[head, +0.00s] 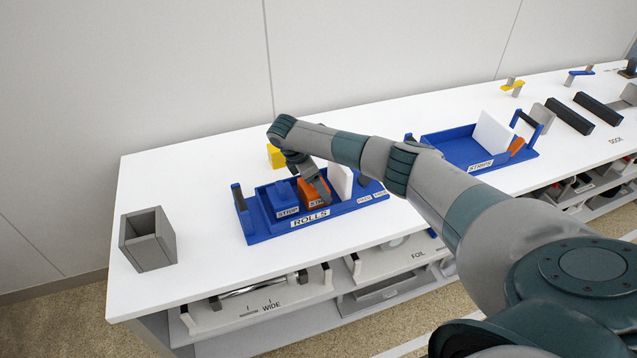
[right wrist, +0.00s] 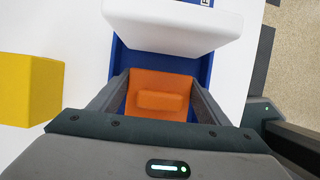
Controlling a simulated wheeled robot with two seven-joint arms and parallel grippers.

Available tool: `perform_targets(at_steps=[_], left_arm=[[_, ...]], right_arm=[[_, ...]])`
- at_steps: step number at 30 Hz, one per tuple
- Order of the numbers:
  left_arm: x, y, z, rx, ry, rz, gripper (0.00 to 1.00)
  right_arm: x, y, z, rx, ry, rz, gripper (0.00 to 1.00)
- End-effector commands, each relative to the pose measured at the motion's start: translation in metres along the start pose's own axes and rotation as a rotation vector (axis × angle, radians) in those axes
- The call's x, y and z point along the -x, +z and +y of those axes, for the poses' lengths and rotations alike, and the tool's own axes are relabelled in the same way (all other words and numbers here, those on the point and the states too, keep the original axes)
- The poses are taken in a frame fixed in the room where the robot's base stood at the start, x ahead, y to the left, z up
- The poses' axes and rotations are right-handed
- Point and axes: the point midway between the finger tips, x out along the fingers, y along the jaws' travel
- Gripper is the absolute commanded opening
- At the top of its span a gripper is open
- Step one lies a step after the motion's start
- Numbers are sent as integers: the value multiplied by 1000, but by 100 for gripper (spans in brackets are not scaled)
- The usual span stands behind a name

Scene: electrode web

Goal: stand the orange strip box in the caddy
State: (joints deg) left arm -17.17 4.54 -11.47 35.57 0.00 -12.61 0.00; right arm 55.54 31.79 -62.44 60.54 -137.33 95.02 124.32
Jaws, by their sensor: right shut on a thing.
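The orange strip box (head: 312,189) is upright in the blue caddy labelled ROLLS (head: 272,233), between a blue strip box (head: 286,197) and a white block (head: 341,180). My right gripper (head: 319,187) reaches down from above and is shut on it. In the right wrist view the orange box (right wrist: 160,83) sits between the two fingers of the gripper (right wrist: 160,92), with the blue caddy (right wrist: 124,62) around it. I cannot tell whether its base touches the caddy floor. My left gripper is not in view.
A yellow block (head: 275,156) stands just behind the caddy. An open grey bin (head: 148,240) is at the table's left end. A second blue caddy labelled STRIPS (head: 447,151) holds a white panel and an orange piece. White table between bin and caddy is clear.

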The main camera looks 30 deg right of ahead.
Motion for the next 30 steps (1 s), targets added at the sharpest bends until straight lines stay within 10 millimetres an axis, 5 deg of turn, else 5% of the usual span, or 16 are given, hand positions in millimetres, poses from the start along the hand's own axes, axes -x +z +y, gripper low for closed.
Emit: perform_targets(at_steps=[7, 8, 10, 23, 30], left_arm=[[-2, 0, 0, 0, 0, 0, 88], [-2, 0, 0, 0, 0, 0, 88], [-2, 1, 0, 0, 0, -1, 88], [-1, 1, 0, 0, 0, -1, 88], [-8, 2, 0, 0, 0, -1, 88]], right_arm=[[-2, 0, 0, 0, 0, 0, 48], [-2, 0, 0, 0, 0, 0, 72], [-1, 0, 0, 0, 0, 0, 89], [2, 0, 0, -1, 1, 0, 89], [24, 0, 1, 0, 3, 1, 89]])
